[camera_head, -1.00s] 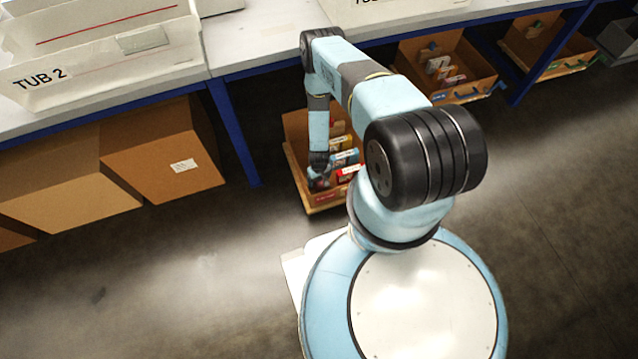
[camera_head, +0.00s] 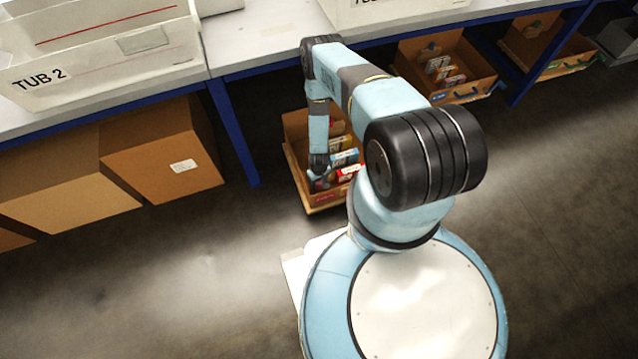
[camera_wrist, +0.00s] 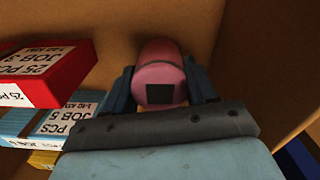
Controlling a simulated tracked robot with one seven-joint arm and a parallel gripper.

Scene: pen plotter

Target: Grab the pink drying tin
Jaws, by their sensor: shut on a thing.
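The pink tin (camera_wrist: 160,62) is a rounded pink can with a dark square on it. In the wrist view it sits between the two fingers of my gripper (camera_wrist: 161,88), which are shut on it. The brown box walls stand close around it. In the head view my gripper (camera_head: 319,172) reaches down into an open cardboard box (camera_head: 318,198) under the bench. The tin is too small and covered there to make out clearly.
Bench legs (camera_head: 233,135) and cardboard boxes (camera_head: 165,155) stand left of the open box. Another open box (camera_head: 445,70) stands to the right.

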